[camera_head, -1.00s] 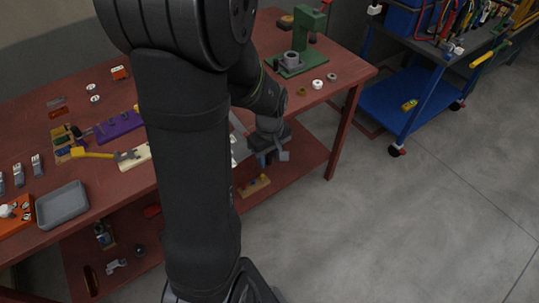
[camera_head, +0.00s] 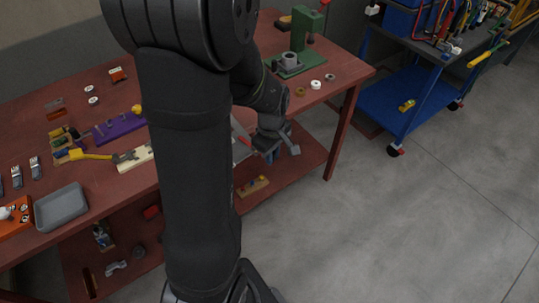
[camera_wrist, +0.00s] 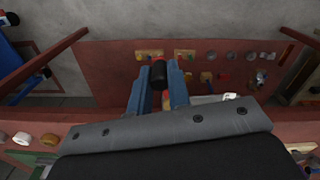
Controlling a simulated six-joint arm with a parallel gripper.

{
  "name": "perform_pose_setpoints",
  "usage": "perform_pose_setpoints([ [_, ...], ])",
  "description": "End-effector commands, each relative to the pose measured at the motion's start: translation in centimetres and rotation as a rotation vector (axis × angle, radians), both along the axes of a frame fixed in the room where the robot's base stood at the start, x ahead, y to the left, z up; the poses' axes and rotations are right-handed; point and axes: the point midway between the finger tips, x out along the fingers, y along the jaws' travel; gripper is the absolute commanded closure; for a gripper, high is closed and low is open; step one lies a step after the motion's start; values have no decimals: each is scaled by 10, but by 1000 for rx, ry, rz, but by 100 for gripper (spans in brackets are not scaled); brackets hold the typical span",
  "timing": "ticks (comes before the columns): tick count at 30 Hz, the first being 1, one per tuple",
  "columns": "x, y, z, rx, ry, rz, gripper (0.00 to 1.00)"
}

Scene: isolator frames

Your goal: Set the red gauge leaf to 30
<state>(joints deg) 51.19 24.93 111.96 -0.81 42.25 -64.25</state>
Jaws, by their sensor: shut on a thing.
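My gripper (camera_head: 284,153) is in front of the red table's edge, past the dark arm, in the head view. In the wrist view its two blue fingers (camera_wrist: 160,90) are shut around a short black cylinder with a red part (camera_wrist: 158,73). The fingers hide part of this piece, and I cannot tell if it is the gauge leaf or a handle. A small red piece (camera_head: 244,141) shows by a pale plate beside my gripper in the head view. No scale or number is readable, so the leaf's setting cannot be told.
The red table (camera_head: 60,100) holds a grey tray (camera_head: 61,207), a purple board (camera_head: 118,130) and a green press (camera_head: 300,45). A lower shelf (camera_head: 310,155) lies under my gripper. A blue cart (camera_head: 395,103) stands at the right, with open floor before it.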

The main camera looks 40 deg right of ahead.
Motion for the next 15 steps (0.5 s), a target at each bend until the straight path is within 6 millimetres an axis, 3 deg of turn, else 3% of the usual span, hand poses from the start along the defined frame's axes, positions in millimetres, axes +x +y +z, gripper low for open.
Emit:
perform_pose_setpoints([
  [15, 6, -15, 1, -22, -1, 260, 100],
])
